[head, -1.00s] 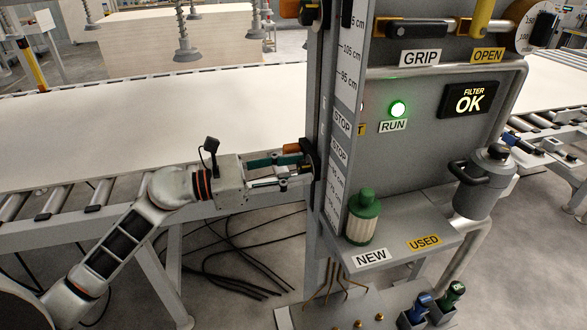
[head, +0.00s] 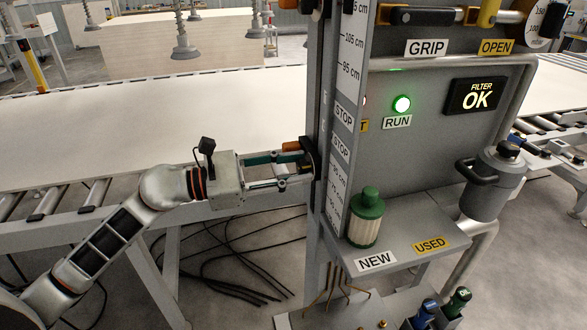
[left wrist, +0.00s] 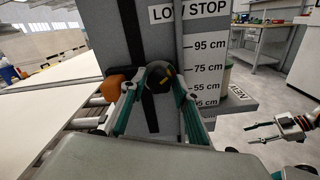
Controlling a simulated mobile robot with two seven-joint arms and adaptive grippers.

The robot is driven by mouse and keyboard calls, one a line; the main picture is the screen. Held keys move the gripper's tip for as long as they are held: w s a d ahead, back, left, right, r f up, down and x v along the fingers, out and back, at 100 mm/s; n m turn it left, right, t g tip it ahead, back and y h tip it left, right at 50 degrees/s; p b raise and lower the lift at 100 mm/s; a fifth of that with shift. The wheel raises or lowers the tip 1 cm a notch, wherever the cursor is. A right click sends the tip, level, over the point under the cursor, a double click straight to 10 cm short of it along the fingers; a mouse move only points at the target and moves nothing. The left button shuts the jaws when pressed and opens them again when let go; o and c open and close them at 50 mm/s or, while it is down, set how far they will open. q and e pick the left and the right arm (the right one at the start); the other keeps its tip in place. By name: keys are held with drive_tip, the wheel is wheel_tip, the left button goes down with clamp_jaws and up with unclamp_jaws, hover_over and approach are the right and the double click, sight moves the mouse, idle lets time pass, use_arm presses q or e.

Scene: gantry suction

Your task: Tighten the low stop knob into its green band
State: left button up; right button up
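The low stop knob (left wrist: 161,75) is a dark round knob on the grey column, below the LOW STOP label (left wrist: 188,12) in the left wrist view. My left gripper (left wrist: 160,82) has its two teal fingers on either side of the knob, with no clear gap to it. In the head view the left gripper (head: 308,165) reaches the column from the left, and its fingers largely hide the knob. I cannot make out a green band. My right gripper (left wrist: 252,134) shows small at the right of the left wrist view, empty, its fingers apart.
An orange handle (left wrist: 121,84) sticks out close beside my left finger. The panel shelf (head: 410,232) holds a green-capped filter (head: 367,218). A grey canister (head: 492,182) stands to its right. A roller conveyor (head: 100,195) runs behind my left arm. Cables lie on the floor.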

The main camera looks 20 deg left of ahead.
use_arm(q)
drive_tip(key=shift+o, duration=0.5)
drive_tip(key=shift+a, duration=0.15)
drive_tip(key=v, duration=1.1)
drive_tip(key=shift+s+a, duration=0.25)
drive_tip(key=shift+s, duration=0.05)
use_arm(e)
drive_tip(key=shift+s+a+f, duration=0.15)
drive_tip(key=shift+s+f, duration=0.1)
drive_tip(key=shift+s, duration=0.1)
